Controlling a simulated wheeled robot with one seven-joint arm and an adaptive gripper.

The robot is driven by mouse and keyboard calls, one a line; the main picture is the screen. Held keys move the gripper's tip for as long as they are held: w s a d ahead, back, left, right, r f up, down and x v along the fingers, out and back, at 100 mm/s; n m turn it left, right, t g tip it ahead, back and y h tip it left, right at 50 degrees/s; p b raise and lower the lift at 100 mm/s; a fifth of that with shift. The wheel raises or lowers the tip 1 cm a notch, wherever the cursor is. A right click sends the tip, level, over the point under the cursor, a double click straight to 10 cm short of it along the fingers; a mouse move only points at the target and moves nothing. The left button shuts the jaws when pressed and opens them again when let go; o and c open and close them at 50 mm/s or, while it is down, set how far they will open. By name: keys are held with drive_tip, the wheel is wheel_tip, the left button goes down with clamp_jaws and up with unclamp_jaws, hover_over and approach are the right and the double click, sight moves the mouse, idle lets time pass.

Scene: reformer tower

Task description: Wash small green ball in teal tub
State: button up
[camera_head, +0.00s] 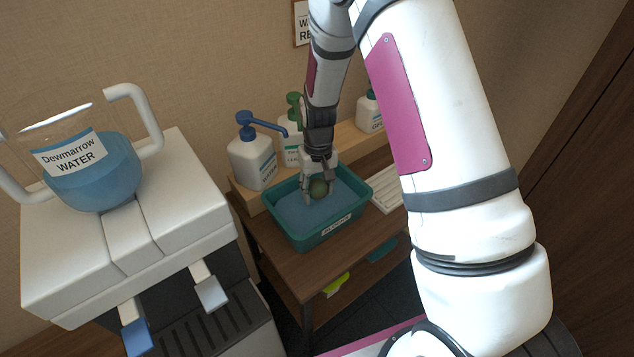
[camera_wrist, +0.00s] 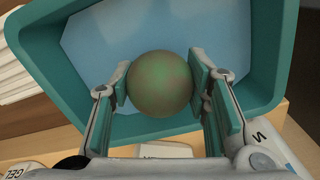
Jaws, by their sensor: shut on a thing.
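The small green ball (camera_wrist: 160,84) is between the two pads of my gripper (camera_wrist: 160,88), which is shut on it. Brownish patches show on the ball's green surface in the wrist view. In the head view the ball (camera_head: 318,189) and my gripper (camera_head: 319,180) are over the teal tub (camera_head: 318,238). The tub holds blue water (camera_head: 290,212). I cannot tell whether the ball touches the water. In the wrist view the tub's rim (camera_wrist: 40,60) surrounds the water behind the ball.
The tub stands on a wooden table (camera_head: 290,262). Pump bottles, one with a blue top (camera_head: 252,160), stand on a shelf behind it. A white stack (camera_head: 388,196) lies to its right. A water dispenser (camera_head: 120,240) with a handled jug (camera_head: 92,172) stands at left.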

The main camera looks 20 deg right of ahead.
sight(318, 216)
drive_tip(key=shift+f+b, duration=1.55)
drive_tip(key=shift+f, duration=2.45)
drive_tip(key=shift+r, duration=0.1)
idle(2.7)
drive_tip(key=shift+r+p, duration=2.5)
drive_tip(key=shift+r, duration=4.2)
